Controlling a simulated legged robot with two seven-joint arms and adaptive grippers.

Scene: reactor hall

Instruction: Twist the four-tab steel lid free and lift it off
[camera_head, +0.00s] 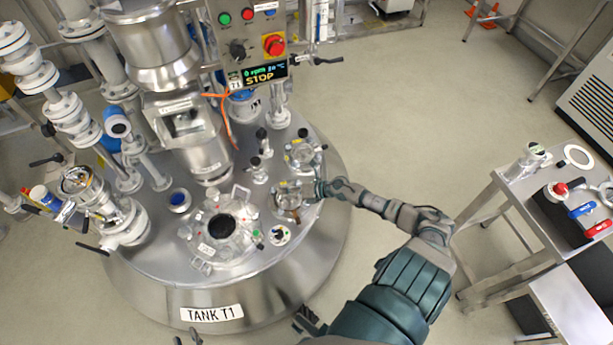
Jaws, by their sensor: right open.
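A small round steel lid (287,203) sits on a port on the right part of the tank top. It looks metallic with tabs at its rim, but it is too small to count them. My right gripper (318,189) comes in from the right and is at the lid's right edge. Its jaws are open; whether they touch the lid I cannot tell. Dark fingertips of what looks like my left gripper (187,338) just show at the bottom edge, in front of the tank and away from the lid. Most of it is out of frame.
The tank top (150,240) is crowded. A larger clamped port (221,228) with a dark centre lies left of the lid, and another round fitting (302,154) behind it. A control box (250,45) hangs above. A steel side table (515,200) stands at right, with open floor between.

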